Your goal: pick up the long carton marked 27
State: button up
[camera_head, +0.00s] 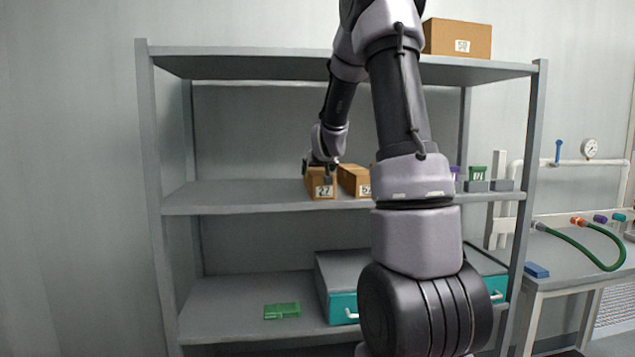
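The long carton marked 27 (321,189) is a brown box on the middle shelf (235,197), with its white label facing me at the shelf's front edge. My gripper (322,172) is at the top of this carton, reaching down from above and behind its front face. The fingers are small and dark here, and I cannot tell whether they are closed on the carton. The carton appears to rest on the shelf. A second brown carton (354,180) stands close to its right, with its label partly hidden by my arm.
A carton marked 58 (457,40) sits on the top shelf. Green (477,173) and purple items stand at the middle shelf's right. Teal-fronted drawers (343,307) and a green block (282,311) are on the lower shelf. The middle shelf's left side is clear.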

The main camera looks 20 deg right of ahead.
jog(key=c, duration=1.4)
jog(key=shift+c, duration=0.2)
jog(key=shift+r, duration=0.1)
